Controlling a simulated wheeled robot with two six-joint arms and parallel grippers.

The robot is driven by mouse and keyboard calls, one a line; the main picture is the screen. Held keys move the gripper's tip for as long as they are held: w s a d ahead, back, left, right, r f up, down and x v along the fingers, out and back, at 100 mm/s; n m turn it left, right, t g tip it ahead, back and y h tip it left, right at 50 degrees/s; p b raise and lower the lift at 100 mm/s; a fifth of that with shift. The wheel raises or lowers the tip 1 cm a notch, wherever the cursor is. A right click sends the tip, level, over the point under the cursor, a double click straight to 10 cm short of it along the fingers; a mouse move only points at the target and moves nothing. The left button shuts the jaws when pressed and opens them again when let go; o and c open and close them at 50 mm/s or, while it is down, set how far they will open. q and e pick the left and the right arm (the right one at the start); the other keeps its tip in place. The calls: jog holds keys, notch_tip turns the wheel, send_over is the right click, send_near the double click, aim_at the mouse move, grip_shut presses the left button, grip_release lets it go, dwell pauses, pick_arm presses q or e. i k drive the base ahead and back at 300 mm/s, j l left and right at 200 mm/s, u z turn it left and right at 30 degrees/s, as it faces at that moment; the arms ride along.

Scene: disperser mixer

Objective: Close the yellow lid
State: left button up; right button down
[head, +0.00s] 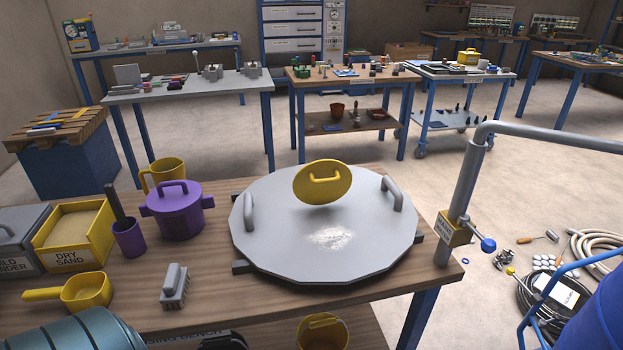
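The yellow lid (311,192) is a small round disc with a yellow bar handle. It stands tilted up, its handle side facing me, at the back middle of a large round grey cover (270,236). Any opening behind or under the yellow lid is hidden. The grey cover lies on the wooden bench and has a grey handle on its left and another on its right. Neither of my grippers shows in the head view.
A purple pot (180,222), yellow mug, purple cup, grey brush (174,287), yellow scoop (82,293) and dry sand box (76,238) stand left of the cover. A grey pipe post (465,190) rises at the bench's right edge. A teal cylinder (75,340) is at front left.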

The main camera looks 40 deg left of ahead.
aim_at(323, 182)
jog(key=u, duration=1.15)
